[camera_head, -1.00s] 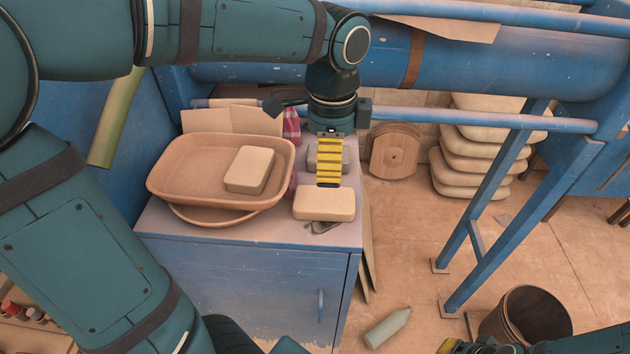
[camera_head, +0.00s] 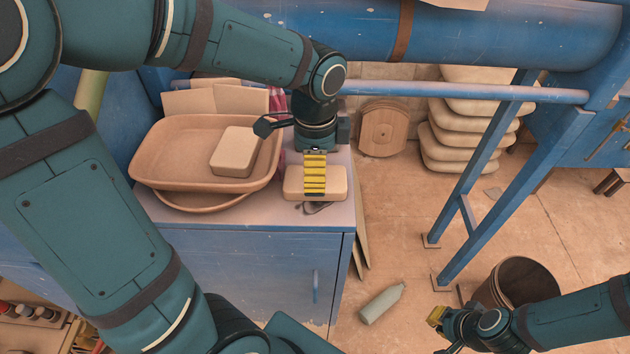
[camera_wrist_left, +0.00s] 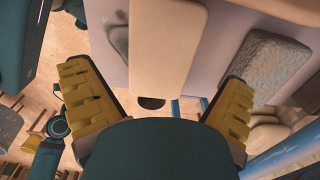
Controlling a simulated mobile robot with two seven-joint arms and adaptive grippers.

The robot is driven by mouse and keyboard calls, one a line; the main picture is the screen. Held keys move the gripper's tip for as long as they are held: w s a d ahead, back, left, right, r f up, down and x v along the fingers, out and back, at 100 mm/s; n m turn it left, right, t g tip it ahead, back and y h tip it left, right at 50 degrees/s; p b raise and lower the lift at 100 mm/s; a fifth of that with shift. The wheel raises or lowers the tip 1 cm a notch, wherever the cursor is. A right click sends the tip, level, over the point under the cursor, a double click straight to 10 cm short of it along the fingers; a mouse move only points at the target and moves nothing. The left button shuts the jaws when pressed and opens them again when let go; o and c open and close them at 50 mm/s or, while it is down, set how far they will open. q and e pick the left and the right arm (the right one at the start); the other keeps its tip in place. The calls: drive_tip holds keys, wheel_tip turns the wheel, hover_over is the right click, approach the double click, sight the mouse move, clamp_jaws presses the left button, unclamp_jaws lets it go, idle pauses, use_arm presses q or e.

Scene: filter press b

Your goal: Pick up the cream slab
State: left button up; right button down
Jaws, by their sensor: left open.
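A cream slab (camera_head: 337,183) lies flat on top of the blue cabinet (camera_head: 250,262), near its front right edge. My left gripper (camera_head: 315,172) reaches down from above, and its yellow finger covers the slab's middle in the head view. In the left wrist view the open fingers (camera_wrist_left: 155,80) stand wide apart, and the slab (camera_wrist_left: 163,45) shows between them, ahead of the palm. I cannot tell whether either finger touches it. A second, similar cream block (camera_head: 235,150) lies in the clay tray (camera_head: 160,183). My right gripper (camera_head: 438,318) is low at the right, its opening unclear.
A rough grey block (camera_wrist_left: 265,65) lies beside the slab in the left wrist view. A dark flat tool (camera_head: 314,208) lies at the slab's front edge. A blue rail (camera_head: 450,92) runs behind. A bottle (camera_head: 382,303) and a bucket (camera_head: 515,283) are on the floor.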

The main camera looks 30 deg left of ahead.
use_arm(q)
wheel_tip(320, 180, down, 4)
drive_tip(key=shift+w+a+f, duration=0.1)
drive_tip(key=shift+f, duration=0.1)
drive_tip(key=c, duration=1.1)
drive_tip(key=shift+c, duration=0.2)
